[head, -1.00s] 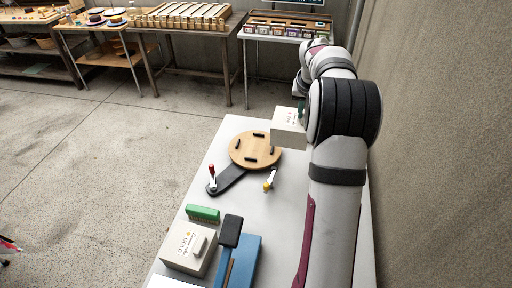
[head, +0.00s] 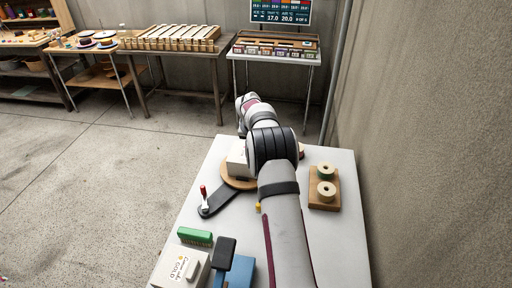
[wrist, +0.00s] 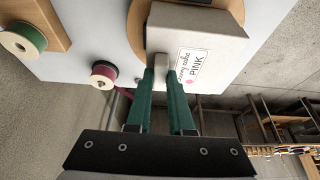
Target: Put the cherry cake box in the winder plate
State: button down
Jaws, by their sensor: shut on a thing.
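The cherry cake box (wrist: 195,45) is a pale box with a label reading PINK and a pink dot. My gripper (wrist: 161,74) has green fingers shut on the small block on its front face. In the head view the box (head: 237,160) is partly behind my arm, and the gripper is hidden. The winder plate (head: 233,185) is a round wooden disc beside a dark crank arm with a red-handled knob. Its edge (wrist: 137,35) shows behind the box in the wrist view. The box is over the plate; I cannot tell if it touches.
A second pale box (head: 175,272) labelled GOLD, a green brush-like block (head: 195,236) and a blue device (head: 240,271) sit at the table's near left. A wooden stand with ribbon spools (head: 325,203) is at right. A concrete wall (head: 430,150) runs along the right.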

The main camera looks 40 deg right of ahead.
jog(key=shift+f, duration=0.1)
jog(key=c, duration=0.8)
grip_release()
jog(key=v, duration=1.1)
jog(key=s+a+r+n+y, duration=0.1)
jog(key=s+a+r, duration=0.25)
jog(key=a, duration=0.25)
jog(key=s+a+r+y, duration=0.1)
jog(key=s+a+r, duration=0.1)
jog(key=s+a, duration=0.25)
jog(key=s+a+f+g+y, duration=0.1)
jog(key=s+a, duration=0.5)
jog(key=s, duration=0.4)
jog(key=s+a+f+n+g+y, duration=0.1)
jog(key=s+a+f, duration=0.1)
jog(key=s+a, duration=0.5)
jog(key=s+a+f+n+g+y, duration=0.1)
jog(key=s+a, duration=0.5)
jog(key=s, duration=0.6)
jog(key=shift+s+a+f, duration=0.25)
jog(key=shift+s+a, duration=0.1)
jog(key=shift+s, duration=0.05)
